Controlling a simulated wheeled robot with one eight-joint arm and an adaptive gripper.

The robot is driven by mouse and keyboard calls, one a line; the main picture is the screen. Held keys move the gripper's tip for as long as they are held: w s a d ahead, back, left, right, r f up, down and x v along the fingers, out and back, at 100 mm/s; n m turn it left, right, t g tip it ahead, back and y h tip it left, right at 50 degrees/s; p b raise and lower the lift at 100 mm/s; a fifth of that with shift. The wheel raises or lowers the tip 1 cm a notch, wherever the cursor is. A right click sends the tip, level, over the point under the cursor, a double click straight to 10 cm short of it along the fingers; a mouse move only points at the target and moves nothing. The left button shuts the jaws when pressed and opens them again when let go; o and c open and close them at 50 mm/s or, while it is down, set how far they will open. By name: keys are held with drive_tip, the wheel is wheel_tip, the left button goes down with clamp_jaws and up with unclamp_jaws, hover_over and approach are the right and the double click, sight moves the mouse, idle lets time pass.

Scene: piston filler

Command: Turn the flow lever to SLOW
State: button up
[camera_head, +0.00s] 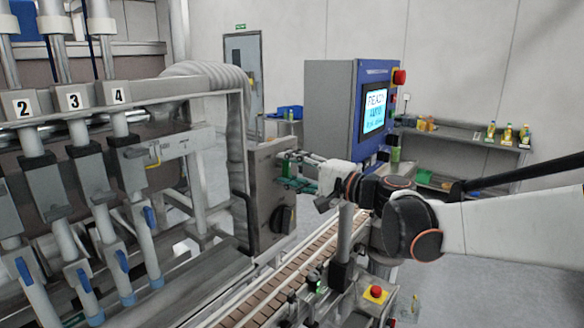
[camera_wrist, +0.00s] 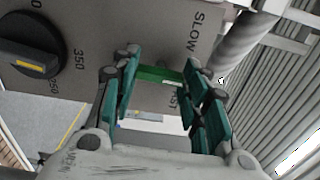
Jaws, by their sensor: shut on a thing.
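The flow lever (camera_wrist: 160,76) is a green bar on the grey control panel (camera_wrist: 120,22) in the wrist view. My gripper (camera_wrist: 158,66) is shut on it, with one green-padded finger at each side. The word SLOW (camera_wrist: 193,36) is printed above and to the right of the lever. Letters ending in "ST" show beside the right finger, closer to the lever; the rest of that word is hidden. In the head view my gripper (camera_head: 292,176) is at the front of the panel box (camera_head: 265,190), and its fingers hide most of the lever.
A black dial (camera_wrist: 28,48) with a yellow mark sits left of the lever. In the head view, a slatted conveyor (camera_head: 285,270) runs below my arm. A blue cabinet with a lit screen (camera_head: 374,108) stands behind my wrist. Filler nozzles stand at the left.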

drive_tip(key=n, duration=0.4)
drive_tip(key=shift+n+p, duration=0.3)
drive_tip(key=shift+n, duration=0.1)
drive_tip(key=n, duration=0.4)
drive_tip(key=shift+f+n, duration=0.1)
drive_tip(key=shift+n, duration=0.2)
drive_tip(key=o, duration=1.1)
drive_tip(key=v, duration=1.2)
drive_tip(key=shift+p, duration=0.3)
